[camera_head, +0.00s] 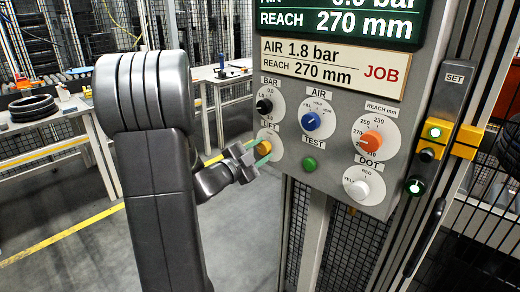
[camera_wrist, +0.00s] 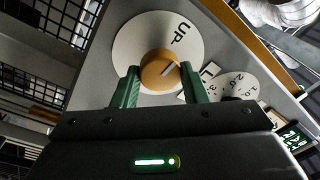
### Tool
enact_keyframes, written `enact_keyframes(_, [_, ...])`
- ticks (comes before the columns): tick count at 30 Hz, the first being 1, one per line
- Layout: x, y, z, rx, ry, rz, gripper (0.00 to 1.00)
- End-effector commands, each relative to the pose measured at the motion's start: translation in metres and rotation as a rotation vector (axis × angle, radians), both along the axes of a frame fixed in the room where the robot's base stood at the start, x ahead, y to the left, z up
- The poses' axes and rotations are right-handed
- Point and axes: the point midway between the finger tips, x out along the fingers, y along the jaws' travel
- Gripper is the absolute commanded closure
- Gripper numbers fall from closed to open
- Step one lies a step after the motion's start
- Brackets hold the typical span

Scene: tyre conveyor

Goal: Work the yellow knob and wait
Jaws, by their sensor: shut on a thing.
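The yellow knob (camera_head: 264,147) sits on the LIFT dial at the lower left of the grey control panel (camera_head: 335,190). It also shows in the wrist view as an orange-yellow round knob (camera_wrist: 158,70) with a pale pointer mark on a white dial marked UP. My gripper (camera_head: 262,154) has its green fingers on either side of this knob, and they are shut on it. In the wrist view the pointer mark is tilted toward the upper right. Part of the dial's lower lettering is hidden behind my gripper.
The panel also bears a black BAR knob (camera_head: 264,106), a blue AIR knob (camera_head: 311,121), a green TEST button (camera_head: 309,164), an orange REACH knob (camera_head: 370,141) and a white DOT knob (camera_head: 358,189). A sign (camera_head: 333,66) reads AIR 1.8 bar, REACH 270 mm, JOB. Tables stand at the left.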

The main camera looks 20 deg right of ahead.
Motion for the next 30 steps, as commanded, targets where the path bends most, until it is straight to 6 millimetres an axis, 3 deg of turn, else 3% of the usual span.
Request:
enact_keyframes(23, [0.0003, 0.0002, -0.0002, -0.039, 0.097, 0.001, 0.83])
enact_keyframes(24, [0.0003, 0.0002, -0.0002, -0.039, 0.097, 0.001, 0.57])
enact_keyframes(27, [0.0002, 0.0002, -0.0001, -0.039, 0.097, 0.001, 0.39])
enact_keyframes(30, [0.0002, 0.0001, -0.0001, -0.04, 0.096, 0.001, 0.39])
